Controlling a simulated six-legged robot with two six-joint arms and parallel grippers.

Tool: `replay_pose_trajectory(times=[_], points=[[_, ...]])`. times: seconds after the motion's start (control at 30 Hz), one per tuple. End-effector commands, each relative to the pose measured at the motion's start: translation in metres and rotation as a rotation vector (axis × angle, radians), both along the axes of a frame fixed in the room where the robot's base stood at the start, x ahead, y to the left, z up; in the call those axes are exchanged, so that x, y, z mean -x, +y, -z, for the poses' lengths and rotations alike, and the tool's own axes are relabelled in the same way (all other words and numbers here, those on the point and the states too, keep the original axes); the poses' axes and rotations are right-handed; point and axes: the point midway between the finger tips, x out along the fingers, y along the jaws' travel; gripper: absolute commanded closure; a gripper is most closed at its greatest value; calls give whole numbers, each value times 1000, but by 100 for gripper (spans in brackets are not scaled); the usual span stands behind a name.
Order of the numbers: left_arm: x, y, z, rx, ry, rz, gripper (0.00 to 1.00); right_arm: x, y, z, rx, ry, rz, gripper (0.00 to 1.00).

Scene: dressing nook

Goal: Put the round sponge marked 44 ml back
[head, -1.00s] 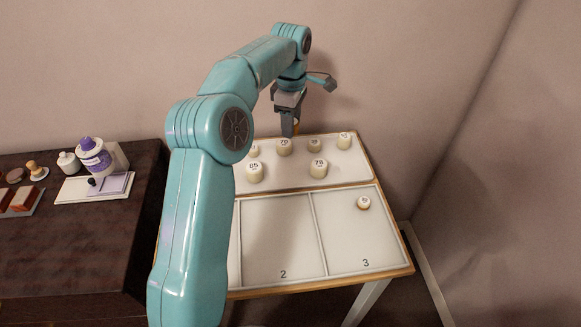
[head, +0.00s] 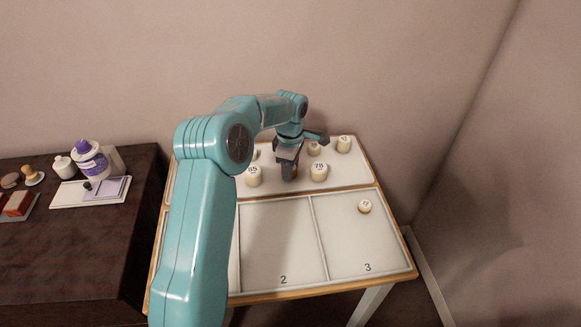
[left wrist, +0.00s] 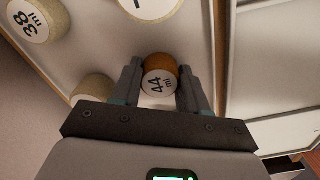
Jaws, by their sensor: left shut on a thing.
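The round sponge marked 44 ml (left wrist: 159,82) has a brown side and a pale top with black print. It sits between the two fingers of my left gripper (left wrist: 160,90), which is shut on it. In the head view my left gripper (head: 289,174) points down over the pale back tray (head: 342,178), between the pieces marked 85 (head: 253,176) and 78 (head: 319,171). The sponge is mostly hidden there by the fingers. I cannot tell whether it touches the tray. My right gripper is not in view.
More pale round pieces stand along the tray's back, one at the far right (head: 344,144). A small one (head: 364,206) sits in compartment 3; compartment 2 (head: 278,237) is empty. My left arm hides the table's left part. A dark cabinet (head: 75,245) stands left.

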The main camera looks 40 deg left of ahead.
Motion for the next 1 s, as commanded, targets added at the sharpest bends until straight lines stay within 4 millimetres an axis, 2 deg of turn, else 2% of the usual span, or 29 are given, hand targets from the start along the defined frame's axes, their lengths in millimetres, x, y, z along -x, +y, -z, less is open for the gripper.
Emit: replay_pose_trajectory(times=[0.2, 0.23, 0.3, 0.57, 0.67, 0.77, 1.0], points=[[0, 0, 5, 0, 0, 0, 85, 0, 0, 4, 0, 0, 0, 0], [0, 0, 3, 0, 0, 0, 47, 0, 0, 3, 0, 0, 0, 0], [0, 0, 3, 0, 0, 0, 31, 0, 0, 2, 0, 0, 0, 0], [0, 0, 2, 0, 0, 0, 31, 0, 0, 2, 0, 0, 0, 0], [0, 0, -5, 0, -1, 0, 31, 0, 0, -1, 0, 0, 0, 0], [-1, 0, -21, -2, -2, 1, 31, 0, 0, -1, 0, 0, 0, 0], [-1, 0, -78, -2, -4, 0, 31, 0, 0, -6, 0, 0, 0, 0]])
